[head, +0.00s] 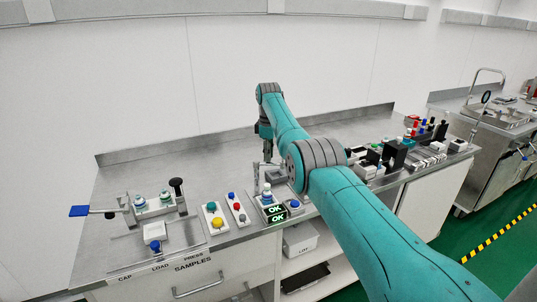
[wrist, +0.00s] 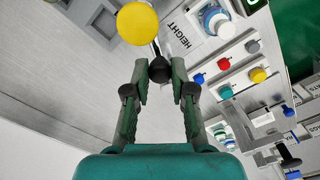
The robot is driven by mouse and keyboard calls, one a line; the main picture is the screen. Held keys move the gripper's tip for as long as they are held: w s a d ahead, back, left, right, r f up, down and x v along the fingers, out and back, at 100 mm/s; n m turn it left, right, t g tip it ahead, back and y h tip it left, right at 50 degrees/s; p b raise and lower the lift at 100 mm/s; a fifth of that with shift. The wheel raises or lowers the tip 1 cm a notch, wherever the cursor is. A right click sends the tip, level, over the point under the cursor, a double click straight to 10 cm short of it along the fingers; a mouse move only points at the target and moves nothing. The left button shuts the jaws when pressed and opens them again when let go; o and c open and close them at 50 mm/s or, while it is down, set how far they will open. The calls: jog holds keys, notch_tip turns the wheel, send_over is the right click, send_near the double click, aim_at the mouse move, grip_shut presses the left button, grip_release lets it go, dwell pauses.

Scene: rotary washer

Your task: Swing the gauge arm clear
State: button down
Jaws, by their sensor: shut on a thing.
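In the wrist view, my gripper (wrist: 160,80) has its two fingers on either side of a round black knob (wrist: 160,69), shut on it at the fingertips. A thin rod runs from the knob up under a yellow disc (wrist: 138,23); these look like parts of the gauge arm, but the joint is hidden. A bottle with a blue and white top (wrist: 218,22) stands beside the HEIGHT label, apart from the knob. In the head view, my gripper (head: 267,158) points down behind the bottle (head: 267,190); its fingertips are too small to read there.
Two green OK displays (head: 277,213) sit at the bench front. Button boxes (head: 215,216) stand left of them, then a press station with a blue-handled lever (head: 79,211). Racks and small parts (head: 395,154) crowd the right. The bench (head: 135,170) at back left is bare.

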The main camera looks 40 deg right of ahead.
jog(key=c, duration=1)
grip_release()
